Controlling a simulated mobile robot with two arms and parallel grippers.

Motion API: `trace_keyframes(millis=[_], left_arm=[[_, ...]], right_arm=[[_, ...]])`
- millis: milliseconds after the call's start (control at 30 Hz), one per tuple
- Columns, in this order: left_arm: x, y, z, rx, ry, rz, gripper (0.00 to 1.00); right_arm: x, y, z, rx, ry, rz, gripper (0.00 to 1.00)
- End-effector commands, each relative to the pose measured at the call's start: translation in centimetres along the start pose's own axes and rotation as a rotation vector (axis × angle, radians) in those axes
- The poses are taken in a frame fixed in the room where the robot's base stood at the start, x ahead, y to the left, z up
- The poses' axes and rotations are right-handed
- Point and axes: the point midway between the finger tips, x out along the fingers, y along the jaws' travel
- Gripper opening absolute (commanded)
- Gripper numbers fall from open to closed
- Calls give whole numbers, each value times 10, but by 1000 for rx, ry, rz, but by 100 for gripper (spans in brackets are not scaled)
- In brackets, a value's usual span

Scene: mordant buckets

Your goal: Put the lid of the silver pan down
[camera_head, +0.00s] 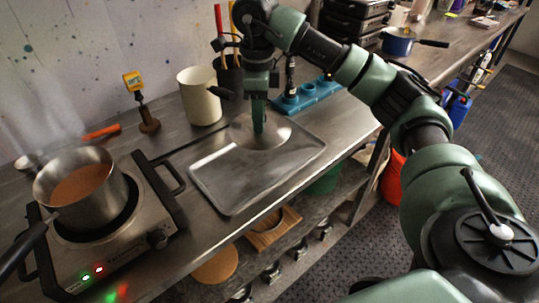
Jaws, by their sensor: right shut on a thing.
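The silver pan (97,202) stands uncovered on the hot plate at the left, with orange-brown liquid inside and its dark handle toward the lower left. The round silver lid (279,131) is at the far end of the metal tray (233,206). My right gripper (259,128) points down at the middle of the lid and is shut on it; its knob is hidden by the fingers. I cannot tell whether the lid touches the tray or hangs just above it. My left gripper is out of view.
The hot plate (166,212) has lit indicators. A cream container (199,97), a yellow device on a stand (134,83) and a blue rack (307,96) stand behind the tray. The tray's near part is bare. The bench's front edge runs close beside it.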

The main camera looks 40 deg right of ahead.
Motion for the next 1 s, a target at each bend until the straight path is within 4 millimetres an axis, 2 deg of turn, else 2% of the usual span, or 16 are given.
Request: trace_keyframes(millis=[233, 467, 700, 1000], left_arm=[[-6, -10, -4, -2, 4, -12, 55], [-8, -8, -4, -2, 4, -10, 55], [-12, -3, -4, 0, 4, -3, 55], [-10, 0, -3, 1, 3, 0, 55]], right_arm=[[44, 0, -2, 16, 4, 4, 0], [64, 0, -1, 14, 3, 2, 0], [95, 0, -2, 14, 3, 3, 0], [98, 0, -1, 14, 1, 1, 0]])
